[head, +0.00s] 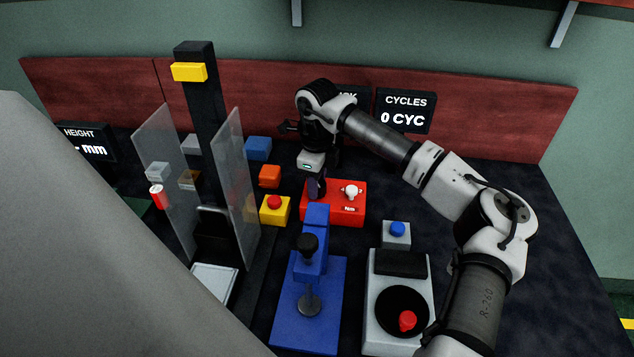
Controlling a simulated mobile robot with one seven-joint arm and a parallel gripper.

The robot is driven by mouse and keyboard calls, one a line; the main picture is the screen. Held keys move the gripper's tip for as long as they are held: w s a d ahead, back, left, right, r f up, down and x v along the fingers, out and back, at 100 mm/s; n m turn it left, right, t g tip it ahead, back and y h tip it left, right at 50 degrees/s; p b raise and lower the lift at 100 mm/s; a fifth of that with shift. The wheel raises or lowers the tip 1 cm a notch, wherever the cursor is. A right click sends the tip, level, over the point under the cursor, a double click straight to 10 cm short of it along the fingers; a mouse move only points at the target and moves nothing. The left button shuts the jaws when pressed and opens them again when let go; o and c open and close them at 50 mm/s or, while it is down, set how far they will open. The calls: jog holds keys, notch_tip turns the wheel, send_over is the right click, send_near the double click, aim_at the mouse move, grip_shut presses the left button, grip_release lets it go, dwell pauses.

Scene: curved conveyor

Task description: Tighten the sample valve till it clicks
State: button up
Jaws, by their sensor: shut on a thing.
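A bright red box (345,215) stands on the dark table near the middle of the head view. A white knob (351,190) and a small labelled plate are on its right part. My gripper (316,188) points down at the left part of this box, left of the white knob and apart from it. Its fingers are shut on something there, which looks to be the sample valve. The fingers and the blue stand in front hide most of that spot, so I cannot tell the valve's shape or angle.
A blue press-like stand (305,325) with a black knob is just in front. A grey device with a black dish (380,310) is at front right. A yellow box with a red button (274,214) is on the left. Clear panels (240,180) flank a black column. A display (404,112) reads 0 CYC.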

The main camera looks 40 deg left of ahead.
jog(key=shift+m+b, duration=0.45)
jog(key=shift+m, duration=0.95)
jog(key=o, duration=1)
notch_tip(320, 180, up, 14)
jog(key=b, duration=0.1)
